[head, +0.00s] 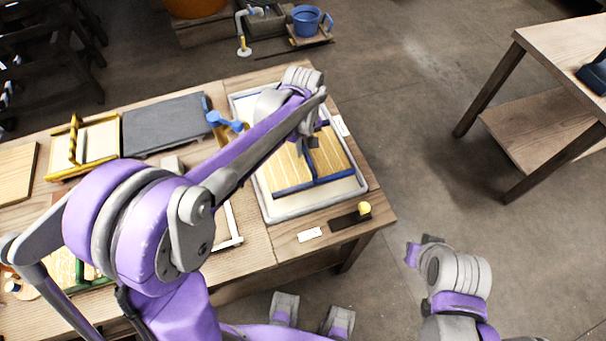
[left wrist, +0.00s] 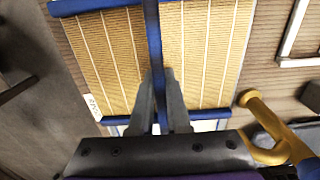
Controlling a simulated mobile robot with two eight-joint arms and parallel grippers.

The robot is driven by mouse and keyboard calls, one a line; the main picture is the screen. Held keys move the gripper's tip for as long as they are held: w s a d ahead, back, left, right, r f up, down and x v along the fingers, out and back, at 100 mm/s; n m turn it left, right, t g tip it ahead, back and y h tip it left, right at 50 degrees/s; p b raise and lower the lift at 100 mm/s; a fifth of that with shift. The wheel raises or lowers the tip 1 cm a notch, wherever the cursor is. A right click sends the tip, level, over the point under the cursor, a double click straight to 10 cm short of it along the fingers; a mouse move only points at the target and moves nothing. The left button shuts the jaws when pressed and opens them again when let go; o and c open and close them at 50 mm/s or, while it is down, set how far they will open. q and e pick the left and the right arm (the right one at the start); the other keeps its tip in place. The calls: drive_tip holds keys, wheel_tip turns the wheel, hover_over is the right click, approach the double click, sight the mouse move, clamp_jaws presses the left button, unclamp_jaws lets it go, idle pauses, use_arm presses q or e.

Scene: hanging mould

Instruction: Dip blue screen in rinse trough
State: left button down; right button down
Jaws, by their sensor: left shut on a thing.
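The blue screen (head: 332,160) has a slatted bamboo face, blue end bars and a blue middle bar. In the head view it appears inside the outline of the pale rinse trough (head: 290,213). In the left wrist view the screen (left wrist: 110,45) hides most of the trough, so it looks held over it; I cannot tell whether it touches the trough. My left gripper (head: 308,150) is shut on the middle bar, with both fingers (left wrist: 160,105) around it. My right arm is at lower right; its gripper (head: 425,247) points away and its fingers are unclear.
A yellow-framed screen (head: 97,157) and a dark slab (head: 165,125) lie left on the table. A blue handle (head: 224,121) is beside the trough. A yellow-knobbed dark piece (head: 350,218) lies near the table's right corner. Floor is clear to the right, before another table (head: 560,50).

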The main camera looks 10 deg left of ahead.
use_arm(q)
drive_tip(key=shift+r, duration=0.1)
idle(0.4)
drive_tip(key=shift+r+p, duration=1.15)
drive_tip(key=shift+r, duration=0.85)
drive_tip(key=shift+f, duration=0.1)
